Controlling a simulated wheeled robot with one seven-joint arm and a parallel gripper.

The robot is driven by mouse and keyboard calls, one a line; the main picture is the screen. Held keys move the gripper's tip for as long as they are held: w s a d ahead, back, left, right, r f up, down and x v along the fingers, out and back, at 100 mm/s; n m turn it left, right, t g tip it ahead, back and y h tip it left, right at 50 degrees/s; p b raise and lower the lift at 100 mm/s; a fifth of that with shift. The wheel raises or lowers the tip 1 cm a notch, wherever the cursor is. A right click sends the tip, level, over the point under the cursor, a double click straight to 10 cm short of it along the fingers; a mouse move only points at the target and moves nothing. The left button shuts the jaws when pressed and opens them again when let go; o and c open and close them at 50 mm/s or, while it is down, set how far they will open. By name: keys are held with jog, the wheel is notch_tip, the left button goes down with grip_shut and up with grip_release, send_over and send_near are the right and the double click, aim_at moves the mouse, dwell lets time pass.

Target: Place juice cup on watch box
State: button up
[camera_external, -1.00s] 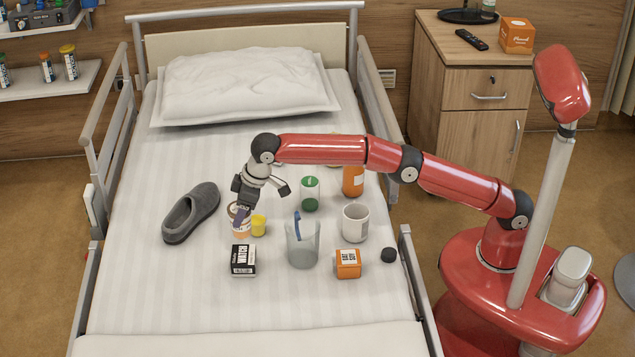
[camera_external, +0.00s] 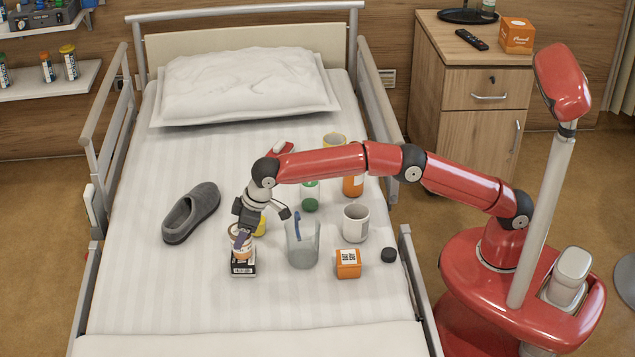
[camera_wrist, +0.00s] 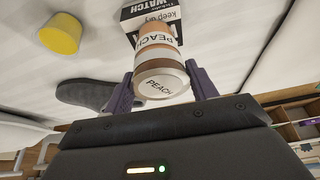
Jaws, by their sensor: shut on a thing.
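The juice cup (camera_external: 241,244) is a small white and orange-brown cup, and its label reads PEACH in the wrist view (camera_wrist: 160,70). My gripper (camera_external: 240,238) is shut on it, with a purple finger on each side of the cup in the wrist view (camera_wrist: 160,88). The watch box (camera_external: 243,269) is a small black and white box lying on the bed. It also shows beyond the cup in the wrist view (camera_wrist: 150,13). The cup is right over the box, upright or nearly so. I cannot tell whether its base touches the box top.
A clear tumbler with a blue item (camera_external: 302,245) stands close to the right. A yellow cup (camera_wrist: 60,34) is near my gripper. A white mug (camera_external: 356,223), an orange box (camera_external: 348,264) and a black cap (camera_external: 388,255) are farther right. A grey slipper (camera_external: 190,213) lies left.

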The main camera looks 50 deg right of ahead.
jog(key=o, duration=1.1)
jog(key=v, duration=1.2)
jog(key=s+d+r+m+t, duration=0.1)
jog(key=s+d+r, duration=0.15)
jog(key=d, duration=0.75)
jog(key=s+d+r+m+h, duration=0.1)
jog(key=d+r, duration=0.3)
jog(key=d, duration=0.7)
jog(key=s+d+r+m+t, duration=0.1)
jog(key=s+d+r+m, duration=0.15)
jog(key=d, duration=0.75)
jog(key=s+d+f+m+h, duration=0.1)
jog(key=s+d+f+m, duration=0.1)
jog(key=s+d, duration=0.9)
jog(key=shift+m+h, duration=0.5)
jog(key=shift+m, duration=0.35)
jog(key=s+d+f, duration=0.5)
jog(key=s+d, duration=0.1)
jog(key=s, duration=0.1)
jog(key=s+d+f, duration=0.3)
jog(key=shift+s+d+f, duration=0.1)
jog(key=shift+s+f, duration=0.15)
jog(key=shift+f, duration=0.15)
